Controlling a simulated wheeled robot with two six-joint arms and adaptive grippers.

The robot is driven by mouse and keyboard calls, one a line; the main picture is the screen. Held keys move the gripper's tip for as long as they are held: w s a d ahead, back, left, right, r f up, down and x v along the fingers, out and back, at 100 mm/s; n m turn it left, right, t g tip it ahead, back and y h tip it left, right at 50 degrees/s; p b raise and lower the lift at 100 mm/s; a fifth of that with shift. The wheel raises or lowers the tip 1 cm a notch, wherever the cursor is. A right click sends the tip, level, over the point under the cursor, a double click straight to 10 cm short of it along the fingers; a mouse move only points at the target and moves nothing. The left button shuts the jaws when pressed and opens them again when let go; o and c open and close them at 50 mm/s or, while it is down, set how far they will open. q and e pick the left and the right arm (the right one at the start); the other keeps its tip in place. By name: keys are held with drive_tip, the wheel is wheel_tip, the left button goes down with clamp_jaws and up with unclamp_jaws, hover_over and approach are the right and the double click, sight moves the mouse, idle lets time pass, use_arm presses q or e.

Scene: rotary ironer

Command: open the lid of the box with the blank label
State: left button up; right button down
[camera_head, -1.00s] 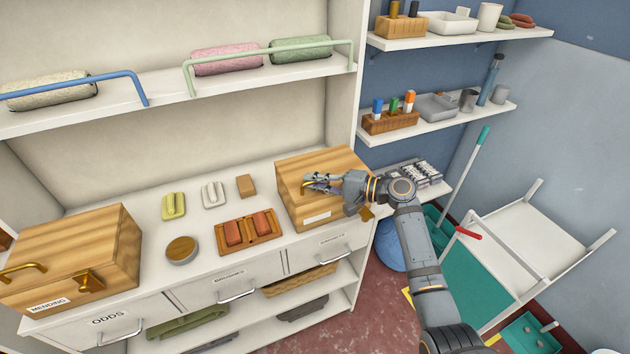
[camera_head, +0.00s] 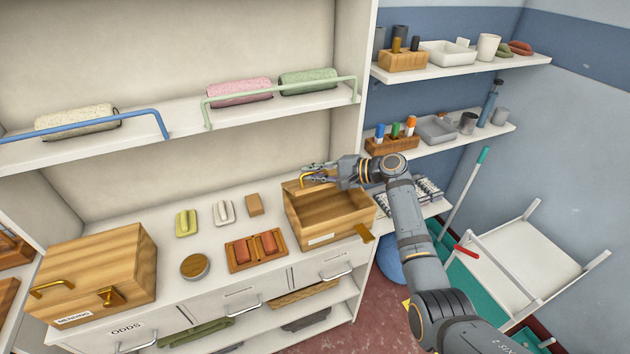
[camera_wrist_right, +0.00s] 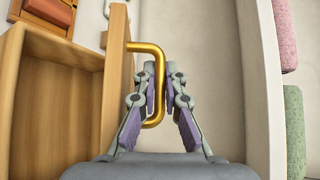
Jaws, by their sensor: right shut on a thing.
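The wooden box with the blank label (camera_head: 322,239) stands at the right end of the cabinet top. Its lid (camera_head: 308,187) is swung up toward the back, and the inside of the box (camera_head: 330,206) shows. In the right wrist view the lid (camera_wrist_right: 117,75) is seen edge-on beside the open box (camera_wrist_right: 45,105). My right gripper (camera_head: 312,172) is shut on the lid's gold handle (camera_wrist_right: 159,85), which runs between its fingers in the wrist view. A brass latch piece (camera_head: 364,233) sticks out at the box's front. My left gripper is not in view.
A closed wooden box labelled MENDING (camera_head: 105,262) stands at the left. Between the boxes are a tray with red blocks (camera_head: 257,249), a round wooden tin (camera_head: 194,266) and small brushes. A shelf (camera_head: 180,122) with rolled towels and rails hangs above.

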drive_tip(key=shift+w+a+r, duration=0.1)
drive_tip(key=shift+w+r, duration=0.2)
drive_tip(key=c, duration=1.7)
unclamp_jaws()
drive_tip(key=v, duration=1.2)
